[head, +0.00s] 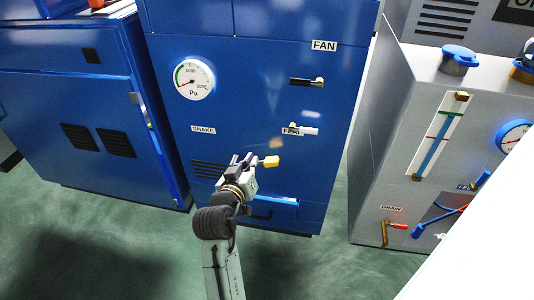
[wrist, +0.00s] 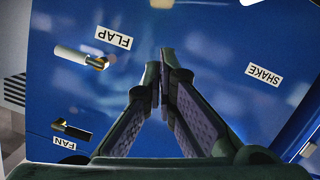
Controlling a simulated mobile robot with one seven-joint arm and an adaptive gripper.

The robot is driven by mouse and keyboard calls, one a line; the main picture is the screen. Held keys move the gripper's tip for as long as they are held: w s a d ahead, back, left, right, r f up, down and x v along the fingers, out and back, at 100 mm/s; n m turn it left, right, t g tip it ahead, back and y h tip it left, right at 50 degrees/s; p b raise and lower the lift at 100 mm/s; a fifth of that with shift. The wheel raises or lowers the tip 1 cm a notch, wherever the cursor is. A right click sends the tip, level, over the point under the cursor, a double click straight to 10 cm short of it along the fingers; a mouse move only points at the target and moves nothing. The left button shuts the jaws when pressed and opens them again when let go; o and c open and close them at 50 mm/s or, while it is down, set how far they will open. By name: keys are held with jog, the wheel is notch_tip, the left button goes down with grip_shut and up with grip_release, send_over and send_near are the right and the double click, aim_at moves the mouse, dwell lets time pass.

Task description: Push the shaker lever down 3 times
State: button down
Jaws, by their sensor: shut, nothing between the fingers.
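The shaker lever (head: 268,162), with a yellow knob, sticks out of the blue cabinet (head: 250,70) below and right of the SHAKE label (head: 203,130). A small pale yellow piece, likely its knob (wrist: 161,3), shows at the top edge of the wrist view. My gripper (head: 246,160) is right beside the lever, to its left in the head view. Whether they touch cannot be told. The fingers (wrist: 161,70) are shut and empty, and point at the cabinet front. The lever's mount is partly hidden behind my gripper.
The white FLAP handle (head: 304,131) and the black FAN handle (head: 307,82) stick out to the upper right. A round pressure gauge (head: 193,79) sits upper left. A grey unit (head: 400,150) stands at the right, another blue cabinet (head: 85,110) at the left. Green floor lies in front.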

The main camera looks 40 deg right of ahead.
jog(key=shift+d, duration=0.1)
jog(key=p, duration=0.2)
send_over(267, 164)
jog(key=w, duration=0.1)
jog(key=shift+w+a+f, duration=0.1)
jog(key=shift+a+f, duration=0.05)
jog(key=shift+f, duration=0.4)
jog(key=shift+w+a+f, duration=0.1)
jog(key=shift+a+f, duration=0.05)
jog(key=shift+f, duration=0.4)
jog(key=f, duration=0.1)
jog(key=s+f, duration=0.1)
jog(key=shift+d+f+p, duration=0.15)
jog(key=shift+f+p, duration=0.15)
jog(key=shift+f, duration=0.05)
jog(key=shift+s+d+f, duration=0.15)
jog(key=shift+f, duration=0.45)
